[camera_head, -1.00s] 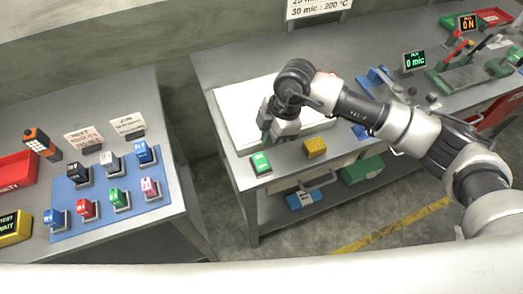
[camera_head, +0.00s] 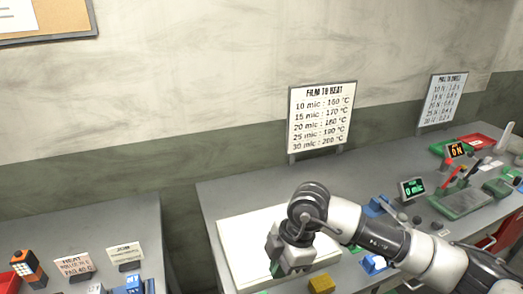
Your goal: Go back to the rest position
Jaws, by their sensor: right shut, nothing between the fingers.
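My right gripper (camera_head: 286,262) hangs from my right arm, which comes in from the lower right. It points down over the front part of a white slab (camera_head: 240,240) on the middle table. Its fingers are shut, with nothing seen between them. A yellow block (camera_head: 321,284) lies just to the right of the gripper, apart from it. A bit of green shows behind the fingers, mostly hidden. My left gripper is not in view.
The left table (camera_head: 80,228) holds an orange and black device (camera_head: 28,267), small sign cards (camera_head: 74,264) and blue blocks. A temperature sign (camera_head: 320,118) stands behind the middle table. A green display (camera_head: 413,188) and a green-based device (camera_head: 462,203) stand at right. A gap separates the tables.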

